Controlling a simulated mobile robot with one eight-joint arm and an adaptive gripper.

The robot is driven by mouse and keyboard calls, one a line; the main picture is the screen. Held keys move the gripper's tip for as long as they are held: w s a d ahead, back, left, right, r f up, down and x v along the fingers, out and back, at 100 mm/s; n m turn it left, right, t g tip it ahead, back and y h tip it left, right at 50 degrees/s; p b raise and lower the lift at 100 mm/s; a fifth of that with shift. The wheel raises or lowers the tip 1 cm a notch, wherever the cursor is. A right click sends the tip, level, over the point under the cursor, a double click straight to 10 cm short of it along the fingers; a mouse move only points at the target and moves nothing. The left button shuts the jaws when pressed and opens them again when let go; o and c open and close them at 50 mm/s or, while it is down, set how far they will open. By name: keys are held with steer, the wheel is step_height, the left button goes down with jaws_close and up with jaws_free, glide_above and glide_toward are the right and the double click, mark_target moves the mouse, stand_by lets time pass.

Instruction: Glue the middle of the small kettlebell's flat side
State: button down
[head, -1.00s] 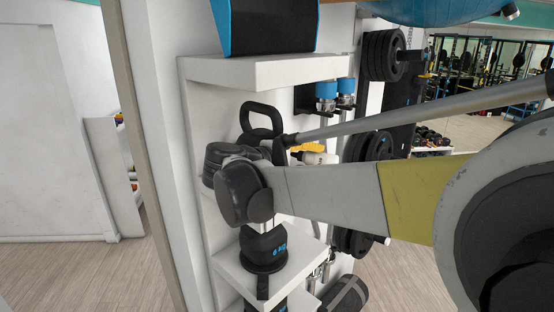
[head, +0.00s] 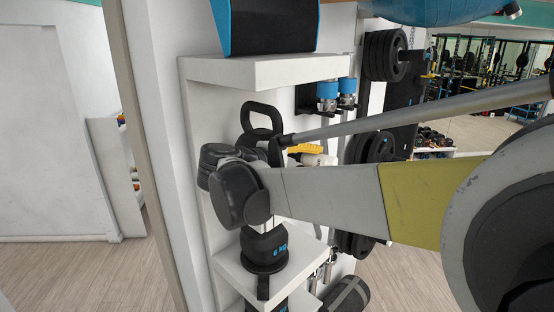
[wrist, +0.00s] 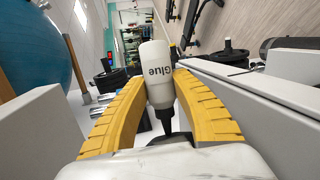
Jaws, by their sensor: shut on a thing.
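My gripper (wrist: 163,80) is shut on a white glue bottle (wrist: 156,62), with one yellow finger on each side. Its dark nozzle points toward the bottom of the wrist view, and a black shape shows by its tip; I cannot tell what that is. In the head view the bottle (head: 316,160) and a yellow finger (head: 306,149) show just behind my arm. A black kettlebell (head: 262,108) stands on the middle shelf, its body mostly hidden by my arm. Another black kettlebell (head: 264,246), marked 6 kg, stands on the shelf below. Its flat side cannot be made out.
The white shelf unit (head: 262,70) has a blue and black box (head: 270,26) on top. Weight plates (head: 382,55) hang on the rack to the right. A large blue ball (head: 425,10) is above. Open floor (head: 110,278) lies at the left.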

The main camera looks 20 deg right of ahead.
steer(key=shift+s+a, duration=0.1)
steer(key=shift+s, duration=0.05)
steer(key=shift+s+a, duration=0.6)
steer(key=shift+a, duration=0.3)
steer(key=shift+s+a, duration=0.35)
steer(key=shift+a, duration=0.5)
steer(key=shift+s+a, duration=0.35)
steer(key=shift+a, duration=0.55)
steer(key=shift+s+a, duration=0.35)
steer(key=shift+a, duration=0.5)
steer(key=shift+w, duration=0.15)
steer(key=shift+d, duration=0.1)
steer(key=shift+w+d+r, duration=0.1)
steer(key=shift+w+d, duration=0.15)
steer(key=shift+d, duration=0.75)
steer(key=shift+w+d+r, duration=0.1)
steer(key=shift+w+d, duration=0.15)
steer(key=shift+d, duration=0.7)
steer(key=shift+w+d+r+b, duration=0.15)
steer(key=shift+w+d, duration=0.2)
steer(key=shift+d, duration=0.35)
steer(key=shift+w+d+f+b, duration=0.1)
steer(key=shift+w+d, duration=0.25)
steer(key=shift+d, duration=0.3)
steer(key=shift+w+d+r+b, duration=0.15)
steer(key=shift+w+d, duration=0.2)
steer(key=shift+d, duration=0.35)
steer(key=shift+f, duration=0.1)
